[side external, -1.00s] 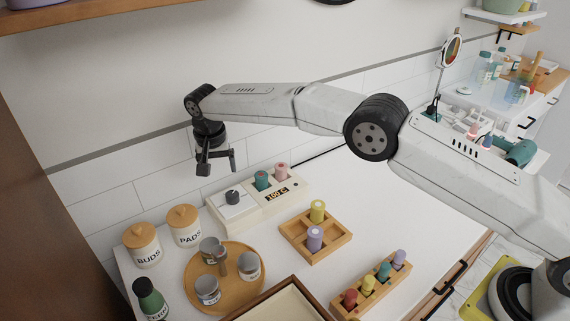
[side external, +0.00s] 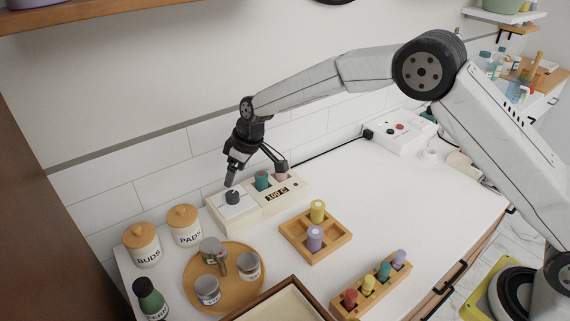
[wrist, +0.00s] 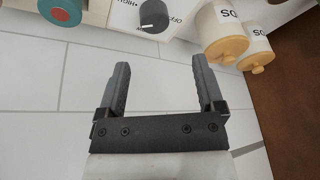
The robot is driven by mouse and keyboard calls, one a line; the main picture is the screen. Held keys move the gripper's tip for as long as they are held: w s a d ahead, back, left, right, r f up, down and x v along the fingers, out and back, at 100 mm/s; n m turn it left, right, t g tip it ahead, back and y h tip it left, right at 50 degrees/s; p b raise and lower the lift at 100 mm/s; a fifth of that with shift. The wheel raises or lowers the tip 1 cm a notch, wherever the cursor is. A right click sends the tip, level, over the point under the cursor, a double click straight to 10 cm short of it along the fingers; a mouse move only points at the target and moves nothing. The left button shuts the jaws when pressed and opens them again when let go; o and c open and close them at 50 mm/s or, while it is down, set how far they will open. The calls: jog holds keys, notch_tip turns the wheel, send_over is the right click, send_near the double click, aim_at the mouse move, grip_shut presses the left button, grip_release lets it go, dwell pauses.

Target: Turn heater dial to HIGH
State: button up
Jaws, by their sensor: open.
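The heater is a cream box (side external: 256,213) against the tiled wall, with a display reading about 100 C. Its dark grey dial (side external: 232,197) sits on the white panel at its left end. In the wrist view the dial (wrist: 154,16) is at the top, with OFF lettering to its right and partly cut-off lettering to its left. A small white mark shows at its lower edge; I cannot tell its exact setting. My gripper (side external: 256,172) is open and empty above the heater, one finger just above the dial. In the wrist view the gripper (wrist: 161,66) is apart from the dial.
Teal (side external: 262,180) and pink rollers stand in the heater beside the dial. Two lidded jars (side external: 186,227) and a round wooden tray (side external: 224,292) with metal cups are at left. A wooden divided box (side external: 316,245) lies in front.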

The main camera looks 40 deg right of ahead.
aim_at(232, 194)
jog(key=shift+s+d+n+t, duration=0.35)
jog(key=shift+d+n, duration=0.25)
jog(key=shift+n, duration=0.3)
jog(key=shift+f, duration=0.1)
jog(key=shift+x, duration=3.8)
jog(key=shift+s+a, duration=0.1)
jog(key=shift+a, duration=0.05)
grip_shut()
